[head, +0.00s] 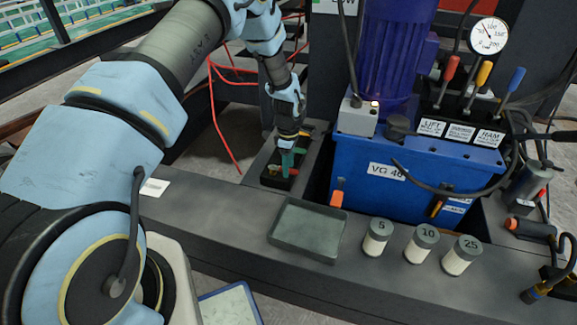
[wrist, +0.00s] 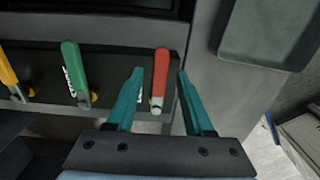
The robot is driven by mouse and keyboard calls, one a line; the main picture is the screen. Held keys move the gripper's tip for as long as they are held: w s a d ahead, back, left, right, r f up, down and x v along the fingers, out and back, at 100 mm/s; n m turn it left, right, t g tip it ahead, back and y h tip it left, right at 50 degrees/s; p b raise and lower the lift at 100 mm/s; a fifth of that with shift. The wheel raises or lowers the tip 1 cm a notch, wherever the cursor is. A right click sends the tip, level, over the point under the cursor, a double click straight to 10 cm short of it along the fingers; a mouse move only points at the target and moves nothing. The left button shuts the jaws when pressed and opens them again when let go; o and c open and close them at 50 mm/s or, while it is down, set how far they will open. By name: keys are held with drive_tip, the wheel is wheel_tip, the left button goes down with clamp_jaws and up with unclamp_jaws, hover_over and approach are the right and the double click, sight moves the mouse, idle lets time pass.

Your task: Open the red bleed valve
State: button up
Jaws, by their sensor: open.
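The red bleed valve has a red lever handle (wrist: 161,72) on a pale pivot at the right end of a dark valve block, in the wrist view. My gripper (wrist: 159,74) is open, its two teal fingers apart on either side of the red handle. The handle stands between them, and I see no clear contact. In the head view my gripper (head: 287,162) points down at the small valve block (head: 277,182) left of the blue tank. The red handle is hard to make out there.
A green handle (wrist: 75,72) and a yellow handle (wrist: 10,78) stand left of the red one. A grey tray (head: 307,229) and several lidded jars (head: 376,238) sit on the beam. The blue tank (head: 415,175) carries red, yellow and blue levers (head: 482,75).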

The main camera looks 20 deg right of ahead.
clamp_jaws()
idle(0.5)
idle(1.0)
